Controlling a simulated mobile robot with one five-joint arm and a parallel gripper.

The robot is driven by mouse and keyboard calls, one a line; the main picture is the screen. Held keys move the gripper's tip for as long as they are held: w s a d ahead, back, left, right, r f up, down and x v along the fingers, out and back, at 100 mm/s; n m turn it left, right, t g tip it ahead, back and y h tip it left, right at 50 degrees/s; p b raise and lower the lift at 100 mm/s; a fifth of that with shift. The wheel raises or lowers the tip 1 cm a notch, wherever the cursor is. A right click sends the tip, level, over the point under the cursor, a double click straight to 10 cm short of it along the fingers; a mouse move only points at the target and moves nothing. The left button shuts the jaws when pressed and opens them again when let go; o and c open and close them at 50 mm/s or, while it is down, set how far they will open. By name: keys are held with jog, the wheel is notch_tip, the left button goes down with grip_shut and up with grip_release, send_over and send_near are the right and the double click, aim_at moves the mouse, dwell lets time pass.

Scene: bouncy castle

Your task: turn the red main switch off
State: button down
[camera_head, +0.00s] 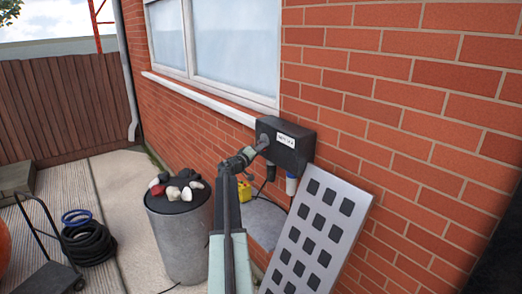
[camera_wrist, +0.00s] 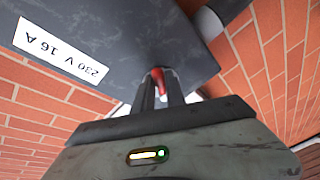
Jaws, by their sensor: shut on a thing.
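The dark grey switch box (camera_head: 287,147) is fixed to the brick wall, with a white label on its front. My gripper (camera_head: 261,144) reaches up to the left side of the box. In the wrist view the box (camera_wrist: 120,40) fills the upper middle, and its label reading 230 V 16 A appears turned over. The red main switch (camera_wrist: 158,77) shows between my fingertips (camera_wrist: 159,90), which are shut on it. The fingers hide most of the switch, so I cannot tell its setting. In the head view the switch is hidden.
A grey drum (camera_head: 180,235) with white, dark and red lumps on top stands below left. A pale panel with dark squares (camera_head: 318,236) leans on the wall at right. A yellow object (camera_head: 244,191) lies behind my arm. Coiled black hose (camera_head: 88,246) and a hand truck (camera_head: 50,275) are at left.

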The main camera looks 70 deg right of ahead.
jog(key=shift+w+d+f+m+g+h+b, duration=0.35)
jog(key=shift+m+g+b, duration=0.7)
jog(key=shift+m, duration=1.45)
jog(key=shift+w+d+f+m+g+h+b, duration=0.2)
jog(key=shift+w+f+m+g+b, duration=0.3)
jog(key=shift+m+b, duration=1.55)
jog(key=shift+w+d+f+m+g+h+b, duration=0.25)
jog(key=shift+w+m+g+b, duration=0.45)
jog(key=shift+m, duration=2.25)
jog(key=shift+s+g, duration=0.2)
jog(key=shift+g, duration=0.05)
jog(key=c, duration=1.4)
grip_release()
jog(key=shift+a, duration=0.1)
